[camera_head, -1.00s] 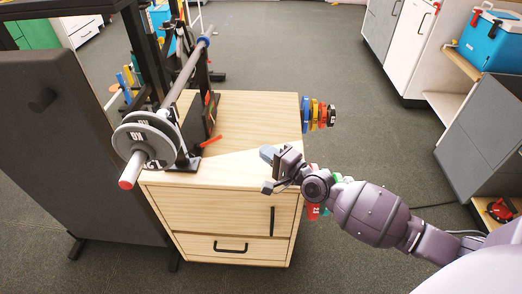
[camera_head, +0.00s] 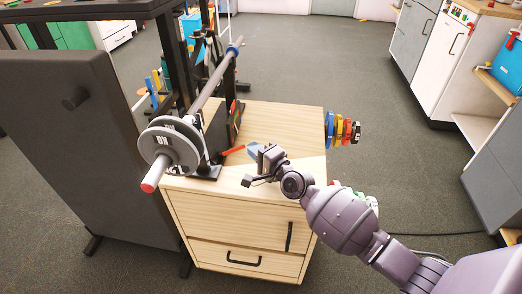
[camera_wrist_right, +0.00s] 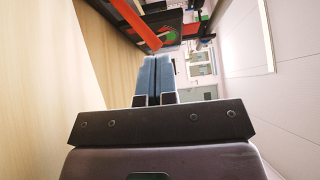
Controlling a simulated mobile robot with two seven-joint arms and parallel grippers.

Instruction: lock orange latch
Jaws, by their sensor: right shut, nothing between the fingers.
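The orange latch (camera_head: 232,150) is a thin bar sticking out from a dark upright holder (camera_head: 218,132) on top of the wooden cabinet. It also shows in the right wrist view (camera_wrist_right: 137,25), slanting just beyond and above the fingertips. My right gripper (camera_head: 252,149) is over the cabinet top, just right of the latch, with a small gap in the picture. Its blue fingers (camera_wrist_right: 154,68) are together and empty. Whether they touch the latch is unclear. My left gripper is not in view.
The wooden cabinet (camera_head: 240,215) has a bare top around the gripper. A barbell with grey weight plates (camera_head: 170,148) lies left of the latch. Coloured plates (camera_head: 342,128) hang on the cabinet's right side. A dark panel (camera_head: 65,150) stands at left.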

